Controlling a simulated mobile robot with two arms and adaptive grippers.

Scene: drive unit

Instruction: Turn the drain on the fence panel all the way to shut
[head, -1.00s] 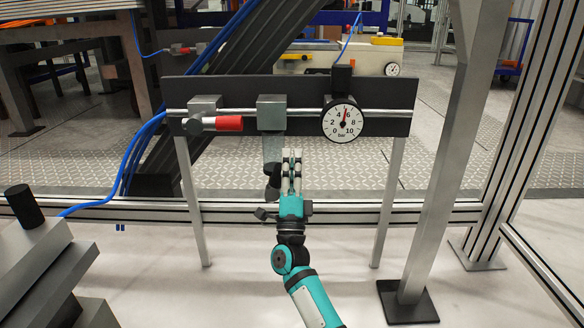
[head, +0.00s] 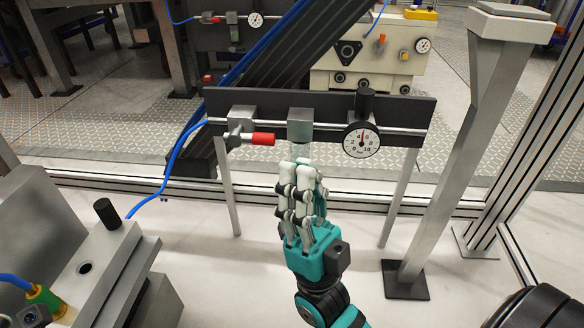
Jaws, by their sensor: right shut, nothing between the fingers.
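The dark fence panel (head: 408,105) stands on two grey legs in the middle of the head view. A valve (head: 240,127) with a red handle (head: 262,139) lying level is at its left. A grey block (head: 300,125) sits at its middle, and a grey part hangs below it, mostly hidden behind my gripper. I cannot tell how the drain is turned. A round gauge (head: 361,140) at the right has its needle near the top. My right gripper (head: 303,165) is shut and empty, fingers pointing up just below the block; contact is unclear. My left gripper is not in view.
A slanted grey post (head: 453,150) stands right of the panel. A grey machine block with a black knob (head: 107,213) is at the lower left. A blue hose (head: 170,165) runs to the panel's left side. A low fence rail (head: 110,182) passes behind.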

